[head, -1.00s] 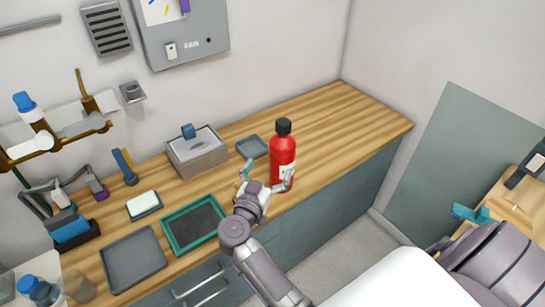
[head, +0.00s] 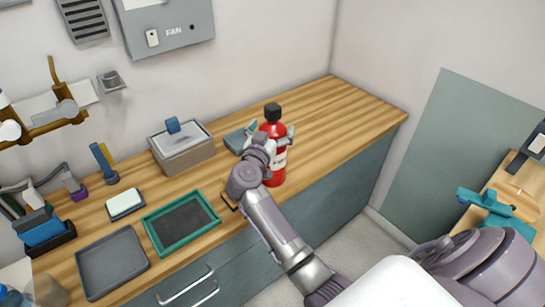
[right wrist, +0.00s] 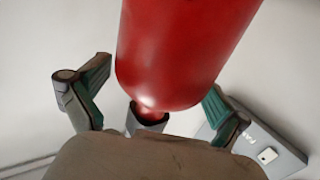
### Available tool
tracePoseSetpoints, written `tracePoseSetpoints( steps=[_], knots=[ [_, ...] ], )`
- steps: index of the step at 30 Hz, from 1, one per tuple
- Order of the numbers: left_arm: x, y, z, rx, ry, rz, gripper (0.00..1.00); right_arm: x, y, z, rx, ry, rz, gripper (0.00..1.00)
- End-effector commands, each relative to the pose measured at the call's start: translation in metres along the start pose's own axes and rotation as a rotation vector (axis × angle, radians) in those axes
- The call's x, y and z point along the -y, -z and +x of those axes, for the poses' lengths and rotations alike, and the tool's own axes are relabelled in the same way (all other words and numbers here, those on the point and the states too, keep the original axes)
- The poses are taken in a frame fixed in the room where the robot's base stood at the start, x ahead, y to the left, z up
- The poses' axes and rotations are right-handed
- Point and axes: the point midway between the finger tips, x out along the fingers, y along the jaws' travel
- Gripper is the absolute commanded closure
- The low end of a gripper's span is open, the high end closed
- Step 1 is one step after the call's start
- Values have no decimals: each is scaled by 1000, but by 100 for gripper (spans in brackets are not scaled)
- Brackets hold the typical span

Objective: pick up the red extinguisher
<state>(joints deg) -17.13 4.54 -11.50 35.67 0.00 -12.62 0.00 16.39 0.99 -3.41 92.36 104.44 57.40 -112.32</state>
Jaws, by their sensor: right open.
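The red extinguisher (head: 277,160) stands upright on the wooden counter, with a black top and a pale label. My right gripper (head: 270,136) is at its upper body, its fingers spread to either side. My wrist and arm hide part of its left side. In the right wrist view the extinguisher (right wrist: 185,45) fills the upper middle, between the two open green-and-grey fingers of the gripper (right wrist: 155,103).
The wooden counter (head: 335,118) is clear to the right of the extinguisher. A grey box (head: 183,154), a green-rimmed tray (head: 150,232), a grey tray (head: 112,264) and a white block (head: 124,202) lie to the left. A small dark tray (head: 234,140) is close behind the gripper.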

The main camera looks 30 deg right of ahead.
Motion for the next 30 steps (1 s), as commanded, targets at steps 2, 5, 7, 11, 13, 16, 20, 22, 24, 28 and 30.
tracePoseSetpoints(
  steps=[2,5,7,11,13,16,20,22,24,28,30],
  knots=[
    [0,0,0,0,0,0,78,0,1,0,0,0,0,0],
    [0,0,-1,1,1,0,78,0,1,0,0,0,0,0],
    [1,-1,-1,2,1,0,78,0,1,0,1,0,0,8],
    [1,-1,-1,3,1,1,78,0,0,0,1,0,0,30],
    [1,-2,-1,3,1,0,78,0,0,0,1,0,0,42],
    [1,-2,-1,3,1,0,78,0,0,0,1,0,0,58],
    [1,-2,-1,3,1,0,78,0,0,0,1,0,0,80],
    [1,-2,-1,3,1,0,78,0,5,0,-7,0,3,87],
    [1,-2,-1,4,1,0,78,0,4,0,-7,0,3,87],
    [1,-2,-1,4,1,0,78,0,4,0,-6,0,3,87],
    [1,-2,-1,4,1,0,78,0,5,0,-6,0,4,87]
  ],
)
